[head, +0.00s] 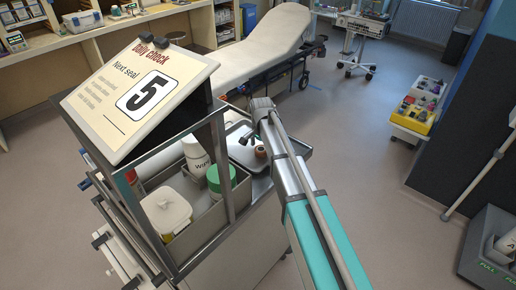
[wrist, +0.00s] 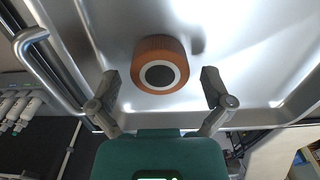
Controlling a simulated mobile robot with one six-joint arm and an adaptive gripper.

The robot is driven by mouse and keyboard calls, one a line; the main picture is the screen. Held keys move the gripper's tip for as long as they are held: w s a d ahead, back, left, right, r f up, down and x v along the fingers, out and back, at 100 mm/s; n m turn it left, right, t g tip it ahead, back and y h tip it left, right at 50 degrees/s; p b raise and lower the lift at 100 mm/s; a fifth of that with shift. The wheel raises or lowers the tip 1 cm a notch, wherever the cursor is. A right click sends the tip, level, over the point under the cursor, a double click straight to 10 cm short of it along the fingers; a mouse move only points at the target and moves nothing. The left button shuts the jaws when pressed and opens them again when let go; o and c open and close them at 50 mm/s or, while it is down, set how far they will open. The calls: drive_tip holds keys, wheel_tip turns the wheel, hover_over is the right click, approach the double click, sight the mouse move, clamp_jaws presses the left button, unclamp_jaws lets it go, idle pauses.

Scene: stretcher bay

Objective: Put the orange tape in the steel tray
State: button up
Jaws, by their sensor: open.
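The orange tape (wrist: 160,52) is a roll with a white ring and dark centre, seen in the wrist view against the floor of the steel tray (wrist: 250,55). In the head view the tape (head: 260,152) is a small orange-brown spot within the tray (head: 240,156), beside my arm. My gripper (wrist: 160,84) is open, with one finger on each side of the tape and a visible gap at both. In the head view my gripper (head: 247,135) is over the tray, partly hidden by the arm.
A stretcher (head: 265,45) stands behind.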

sight(261, 149)
wheel_tip(261, 149, up, 12)
drive_tip(key=p, duration=1.1)
drive_tip(key=shift+f, duration=0.15)
idle(0.6)
drive_tip(key=s+d+n, duration=0.7)
drive_tip(key=s+d, duration=1.3)
drive_tip(key=s, duration=0.2)
drive_tip(key=shift+s+d+n, duration=0.25)
drive_tip(key=shift+s+n, duration=0.05)
drive_tip(key=shift+s, duration=0.1)
drive_tip(key=shift+f, duration=0.15)
wheel_tip(261, 149, down, 12)
drive_tip(key=b, duration=1.2)
